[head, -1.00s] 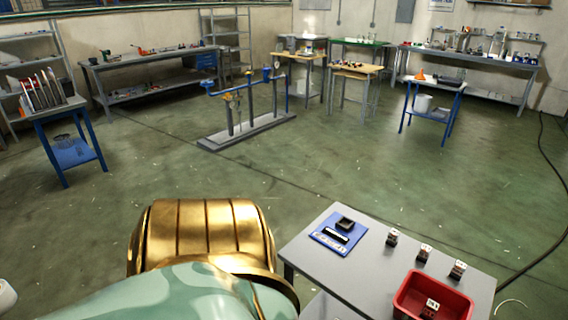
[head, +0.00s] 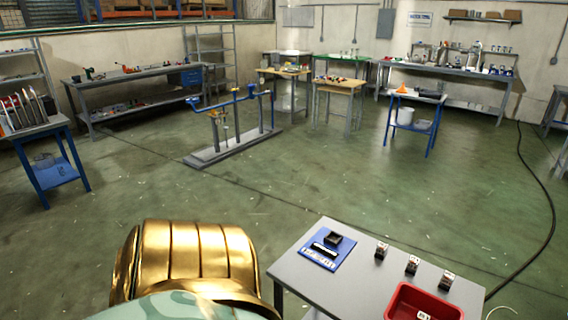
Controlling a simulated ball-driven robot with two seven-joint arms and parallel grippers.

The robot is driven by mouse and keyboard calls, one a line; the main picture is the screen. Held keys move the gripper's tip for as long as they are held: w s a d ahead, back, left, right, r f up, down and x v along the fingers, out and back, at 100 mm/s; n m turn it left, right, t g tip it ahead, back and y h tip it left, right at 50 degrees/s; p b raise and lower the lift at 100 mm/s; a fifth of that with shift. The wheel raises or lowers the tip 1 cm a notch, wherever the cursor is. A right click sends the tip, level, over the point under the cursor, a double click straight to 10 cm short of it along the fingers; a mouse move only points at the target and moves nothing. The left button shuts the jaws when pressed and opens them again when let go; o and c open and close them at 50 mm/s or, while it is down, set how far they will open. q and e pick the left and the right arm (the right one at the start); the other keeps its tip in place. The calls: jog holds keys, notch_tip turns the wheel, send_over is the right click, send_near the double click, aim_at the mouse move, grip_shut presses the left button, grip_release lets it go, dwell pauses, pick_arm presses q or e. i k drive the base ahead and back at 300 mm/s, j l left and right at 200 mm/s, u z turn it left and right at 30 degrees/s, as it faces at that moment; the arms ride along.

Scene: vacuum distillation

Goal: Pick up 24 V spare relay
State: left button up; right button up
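Three small dark relays with pale tops stand in a slanting row on the grey table (head: 300,270) at lower right: the left one (head: 381,250), the middle one (head: 412,264) and the right one (head: 447,280). Their markings are too small to read. A red bin (head: 440,298) sits at the table's front right, cut by the picture's lower edge. A pale-topped piece (head: 423,315) in it is only partly visible. I cannot tell which one is the 24 V spare relay. Neither of my grippers is in view.
A blue mat (head: 318,259) with black parts lies on the table's left side. A blue pipe stand (head: 232,148) stands on the open floor. Workbenches line the back, and a small blue table (head: 50,135) stands at left. A black cable (head: 535,170) crosses the floor at right.

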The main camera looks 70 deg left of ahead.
aim_at(382, 250)
jog(key=u, duration=1.25)
